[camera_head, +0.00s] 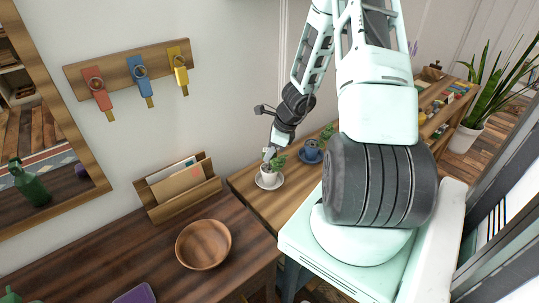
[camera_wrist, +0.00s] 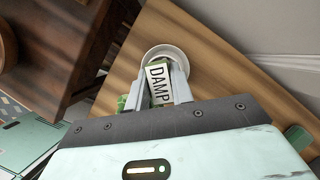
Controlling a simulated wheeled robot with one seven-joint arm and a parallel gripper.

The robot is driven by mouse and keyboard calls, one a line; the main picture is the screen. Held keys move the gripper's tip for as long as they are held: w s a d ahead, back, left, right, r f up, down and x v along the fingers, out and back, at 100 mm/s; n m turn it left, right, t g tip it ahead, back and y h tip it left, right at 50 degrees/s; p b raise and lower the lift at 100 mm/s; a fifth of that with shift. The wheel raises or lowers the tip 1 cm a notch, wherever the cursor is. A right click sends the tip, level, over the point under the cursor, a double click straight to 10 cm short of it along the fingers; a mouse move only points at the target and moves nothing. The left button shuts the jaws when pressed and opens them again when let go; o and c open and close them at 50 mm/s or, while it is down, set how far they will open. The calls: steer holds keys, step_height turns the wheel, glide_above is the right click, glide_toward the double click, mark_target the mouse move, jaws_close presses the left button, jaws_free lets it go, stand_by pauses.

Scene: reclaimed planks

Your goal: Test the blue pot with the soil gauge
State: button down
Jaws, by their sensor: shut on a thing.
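The blue pot (camera_head: 312,147), with a green plant, stands on a blue saucer (camera_head: 311,157) on the wooden shelf. To its left is a white pot (camera_head: 267,171) with a green plant on a white saucer (camera_head: 270,183). My gripper (camera_head: 268,153) is over the white pot, apart from the blue one. In the wrist view my gripper (camera_wrist: 168,76) is shut on the soil gauge (camera_wrist: 158,86), whose face reads "DAMP". A white round rim (camera_wrist: 166,50) shows beyond it. The gauge's lower end is hidden, so I cannot tell how deep it is in the soil.
A dark table with a wooden bowl (camera_head: 203,244) and a letter holder (camera_head: 178,187) stands at left. Keys hang on a wall rack (camera_head: 129,67). A shelf with small items (camera_head: 448,100) and a large potted plant (camera_head: 473,131) are at right.

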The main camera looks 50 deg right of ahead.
step_height(320, 180, up, 9)
steer(key=shift+f+p, duration=0.15)
steer(key=shift+p, duration=0.85)
step_height(320, 180, up, 6)
steer(key=p, duration=0.5)
steer(key=shift+f, duration=0.1)
steer(key=shift+f, duration=0.1)
